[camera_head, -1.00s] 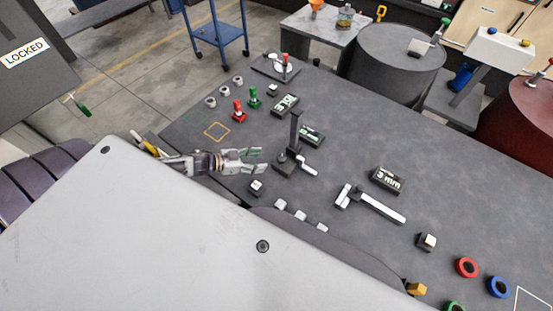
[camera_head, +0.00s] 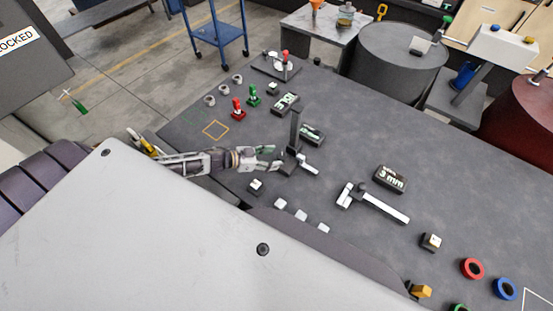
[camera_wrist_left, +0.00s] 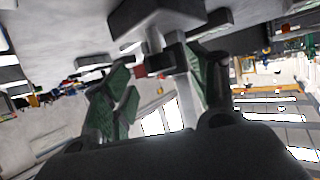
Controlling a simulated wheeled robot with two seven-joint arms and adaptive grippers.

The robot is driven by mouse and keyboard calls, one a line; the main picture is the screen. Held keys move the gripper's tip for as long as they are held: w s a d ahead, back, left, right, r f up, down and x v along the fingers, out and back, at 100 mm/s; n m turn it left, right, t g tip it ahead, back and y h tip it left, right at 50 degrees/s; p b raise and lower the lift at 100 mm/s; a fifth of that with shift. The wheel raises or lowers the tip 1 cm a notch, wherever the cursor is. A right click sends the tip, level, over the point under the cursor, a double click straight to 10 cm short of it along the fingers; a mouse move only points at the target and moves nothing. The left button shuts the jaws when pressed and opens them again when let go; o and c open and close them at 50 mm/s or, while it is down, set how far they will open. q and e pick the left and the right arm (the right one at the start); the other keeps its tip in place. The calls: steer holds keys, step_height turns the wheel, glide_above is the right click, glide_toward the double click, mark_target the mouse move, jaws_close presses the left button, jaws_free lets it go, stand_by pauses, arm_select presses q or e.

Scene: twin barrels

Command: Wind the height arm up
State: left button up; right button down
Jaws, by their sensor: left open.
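A black upright post (camera_head: 295,130) stands on a small dark base on the grey table, with a short white handle (camera_head: 309,168) at its foot. A second device, a white T-shaped arm (camera_head: 380,208), lies further right beside a "3 mm" display (camera_head: 391,179); no label shows which is the height arm. My left gripper (camera_head: 272,157) is open just left of the post's base. In the left wrist view, its green-padded fingers (camera_wrist_left: 168,85) are spread, with a post-like part (camera_wrist_left: 187,95) between them; contact cannot be told. My right gripper is out of view.
White-topped buttons (camera_head: 281,203) line the near edge. Red (camera_head: 237,108) and green (camera_head: 253,95) handles stand to the back left. Open table lies between the post and the far barrel (camera_head: 400,60).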

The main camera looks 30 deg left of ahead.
mark_target(282, 160)
arm_select(q)
steer(key=shift+b+x, duration=0.8)
steer(key=shift+x, duration=0.5)
steer(key=shift+c, duration=0.3)
steer(key=c, duration=0.9)
steer(key=shift+c, duration=0.2)
